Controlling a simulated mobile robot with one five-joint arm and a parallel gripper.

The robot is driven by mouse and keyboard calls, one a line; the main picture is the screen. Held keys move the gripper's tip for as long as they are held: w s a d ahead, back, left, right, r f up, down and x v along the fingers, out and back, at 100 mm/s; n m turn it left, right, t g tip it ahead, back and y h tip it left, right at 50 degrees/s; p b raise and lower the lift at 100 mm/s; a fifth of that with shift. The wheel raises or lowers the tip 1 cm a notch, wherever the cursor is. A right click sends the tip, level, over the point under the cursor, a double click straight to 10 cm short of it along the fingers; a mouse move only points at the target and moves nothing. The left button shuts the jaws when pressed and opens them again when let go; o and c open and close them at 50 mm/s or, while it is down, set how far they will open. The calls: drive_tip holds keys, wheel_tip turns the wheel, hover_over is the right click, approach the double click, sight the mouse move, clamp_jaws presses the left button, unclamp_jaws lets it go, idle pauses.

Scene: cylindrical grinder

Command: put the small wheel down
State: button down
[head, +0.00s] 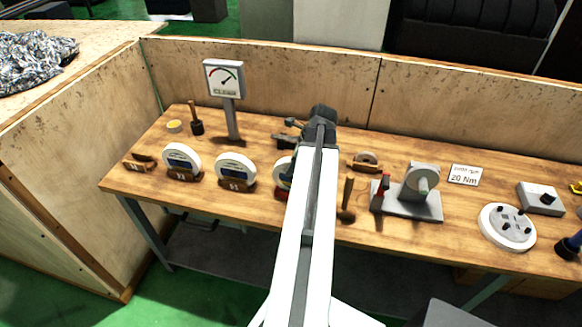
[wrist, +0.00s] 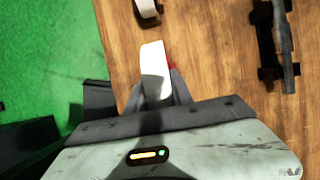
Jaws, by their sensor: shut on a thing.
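The wheel in my gripper (wrist: 158,95) shows edge-on as a white band (wrist: 155,72) in the wrist view; I take it for the small wheel. My gripper is shut on it, with the dark fingers at its near end. In the head view a white wheel (head: 281,174) shows beside my arm, its right part hidden by the arm. A bit of red shows below it, and also beside the held wheel in the wrist view. Whether the wheel touches a support is hidden. My fingertips are hidden in the head view.
Two white wheels (head: 182,160) (head: 236,169) stand in brown cradles to the left. A small disc (head: 367,158) on a wooden holder, a grey stand with a wheel (head: 420,181) and a round flange (head: 507,228) stand to the right. A gauge (head: 224,78) stands behind.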

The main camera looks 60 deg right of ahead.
wheel_tip(320, 180, down, 3)
drive_tip(key=shift+b, duration=1)
drive_tip(key=shift+r, duration=0.15)
drive_tip(key=c, duration=1.1)
unclamp_jaws()
drive_tip(key=p+v, duration=1.1)
drive_tip(key=v, duration=0.1)
drive_tip(key=shift+r+p, duration=0.2)
drive_tip(key=shift+p, duration=0.15)
drive_tip(key=shift+f, duration=0.15)
